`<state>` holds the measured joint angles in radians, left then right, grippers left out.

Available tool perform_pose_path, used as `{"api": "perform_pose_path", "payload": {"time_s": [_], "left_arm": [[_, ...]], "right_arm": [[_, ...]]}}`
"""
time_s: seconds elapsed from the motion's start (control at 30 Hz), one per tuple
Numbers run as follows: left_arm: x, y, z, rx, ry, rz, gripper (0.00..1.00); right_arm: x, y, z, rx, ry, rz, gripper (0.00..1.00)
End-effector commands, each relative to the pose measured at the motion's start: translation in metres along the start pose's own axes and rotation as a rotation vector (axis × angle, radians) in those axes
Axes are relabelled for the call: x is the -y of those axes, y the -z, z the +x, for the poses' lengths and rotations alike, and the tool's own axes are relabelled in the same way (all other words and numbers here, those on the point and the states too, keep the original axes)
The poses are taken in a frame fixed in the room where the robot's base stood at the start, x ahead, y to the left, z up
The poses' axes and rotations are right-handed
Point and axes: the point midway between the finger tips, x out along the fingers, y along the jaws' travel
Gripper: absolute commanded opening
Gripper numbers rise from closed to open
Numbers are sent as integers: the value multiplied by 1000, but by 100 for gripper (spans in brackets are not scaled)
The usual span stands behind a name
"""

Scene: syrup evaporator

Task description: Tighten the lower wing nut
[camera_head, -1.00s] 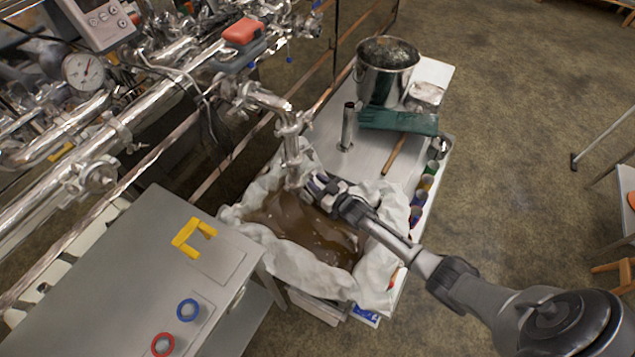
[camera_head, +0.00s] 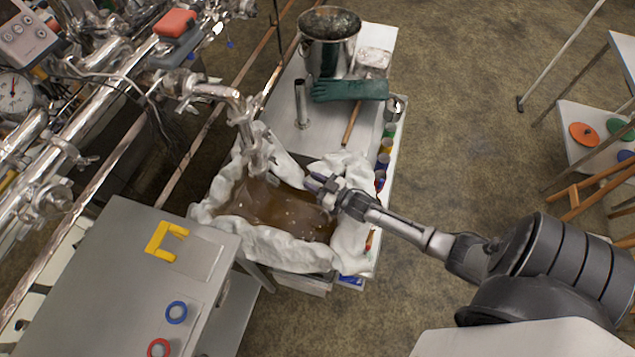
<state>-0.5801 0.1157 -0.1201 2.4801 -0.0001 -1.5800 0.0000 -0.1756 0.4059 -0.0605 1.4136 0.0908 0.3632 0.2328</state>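The bright metal outlet pipe (camera_head: 246,128) bends down over the cloth-lined basin, with clamps along it. The lower clamp (camera_head: 258,158) sits near the pipe's bottom end. Its wing nut is too small to make out. My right gripper (camera_head: 314,182) hangs over the right part of the basin, to the right of the pipe's lower end and clear of it. Its two fingertips point left toward the pipe and look apart, with nothing between them. My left gripper is not in view.
White cloth (camera_head: 262,242) drapes around the basin of brown syrup (camera_head: 285,215). A grey table (camera_head: 110,265) with a yellow handle (camera_head: 167,240) is at lower left.

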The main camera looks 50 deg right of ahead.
Motion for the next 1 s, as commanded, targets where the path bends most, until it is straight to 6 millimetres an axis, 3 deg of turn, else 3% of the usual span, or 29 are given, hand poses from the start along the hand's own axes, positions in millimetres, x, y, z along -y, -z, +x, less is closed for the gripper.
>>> {"api": "perform_pose_path", "payload": {"time_s": [0.27, 1.0], "left_arm": [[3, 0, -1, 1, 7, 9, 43], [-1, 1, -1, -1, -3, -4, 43]], "right_arm": [[0, 0, -14, 0, 0, 0, 31], [0, 0, -15, 0, 0, 0, 31]]}}
